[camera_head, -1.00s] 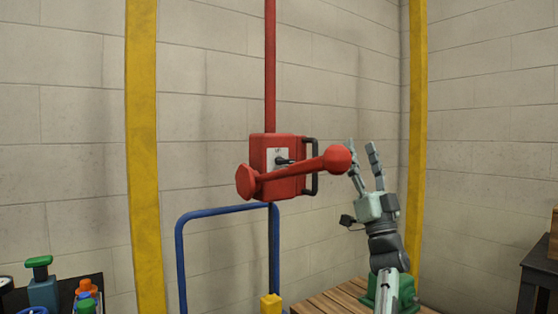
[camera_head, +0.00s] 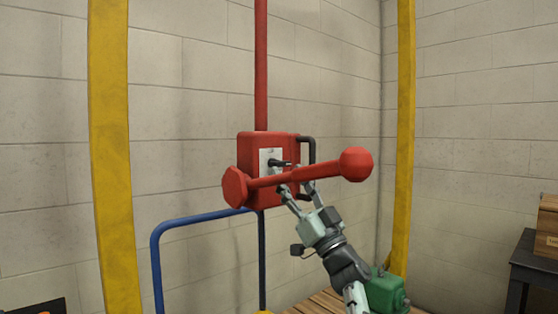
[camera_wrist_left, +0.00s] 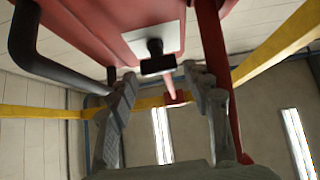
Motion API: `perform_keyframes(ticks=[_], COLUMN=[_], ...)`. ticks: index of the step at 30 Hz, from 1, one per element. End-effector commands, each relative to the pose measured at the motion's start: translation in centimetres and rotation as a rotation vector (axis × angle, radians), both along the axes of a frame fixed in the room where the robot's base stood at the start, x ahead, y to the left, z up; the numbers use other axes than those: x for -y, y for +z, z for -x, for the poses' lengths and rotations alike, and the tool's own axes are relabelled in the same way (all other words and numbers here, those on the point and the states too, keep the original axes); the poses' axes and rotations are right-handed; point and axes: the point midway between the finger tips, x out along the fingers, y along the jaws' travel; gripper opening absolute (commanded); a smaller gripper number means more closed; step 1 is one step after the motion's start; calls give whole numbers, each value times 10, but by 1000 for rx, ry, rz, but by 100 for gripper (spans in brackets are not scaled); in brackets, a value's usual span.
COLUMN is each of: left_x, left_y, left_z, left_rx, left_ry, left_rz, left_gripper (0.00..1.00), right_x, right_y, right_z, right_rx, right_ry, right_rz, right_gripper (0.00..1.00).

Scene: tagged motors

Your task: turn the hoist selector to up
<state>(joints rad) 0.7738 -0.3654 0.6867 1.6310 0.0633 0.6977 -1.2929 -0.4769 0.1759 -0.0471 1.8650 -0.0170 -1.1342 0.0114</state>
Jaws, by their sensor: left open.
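The hoist selector is a black knob (camera_head: 282,163) on a pale plate on the front of a red box (camera_head: 252,148). A red bar with a ball end (camera_head: 356,164) crosses in front of the box, just below the knob. My left gripper (camera_head: 294,187) is open just below the knob, its fingertips close to the bar and partly hidden by it. In the left wrist view the knob (camera_wrist_left: 157,60) sits beyond and between the open fingers (camera_wrist_left: 161,80), with no visible contact. The red bar (camera_wrist_left: 214,60) runs past the right finger there. My right gripper is not in view.
A black handle (camera_head: 310,152) stands on the box's right side, and it looms left in the wrist view (camera_wrist_left: 45,65). A blue frame (camera_head: 157,262) and yellow posts (camera_head: 113,170) stand around. A dark bench (camera_head: 533,265) is at right.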

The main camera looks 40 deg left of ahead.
Motion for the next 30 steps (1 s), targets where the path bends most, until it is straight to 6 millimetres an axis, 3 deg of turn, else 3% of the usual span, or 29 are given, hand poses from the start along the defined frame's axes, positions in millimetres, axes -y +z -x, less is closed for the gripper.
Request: perform_keyframes(ticks=[3, 9, 19, 28, 30], left_x=[-15, -30, -33, -33, -33], left_y=[17, 31, 33, 33, 33], left_z=[-1, -3, -4, -4, -4], left_rx=[1, 0, -1, -1, -1], left_ry=[1, -1, -1, -2, -2], left_rz=[-1, 0, 0, 0, 0], left_gripper=[50, 50, 50, 14, 11], right_x=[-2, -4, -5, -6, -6], right_y=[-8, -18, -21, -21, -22], right_z=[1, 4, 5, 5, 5], right_rx=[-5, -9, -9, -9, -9], right_ry=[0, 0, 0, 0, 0], right_rz=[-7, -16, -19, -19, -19], right_gripper=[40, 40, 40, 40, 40])
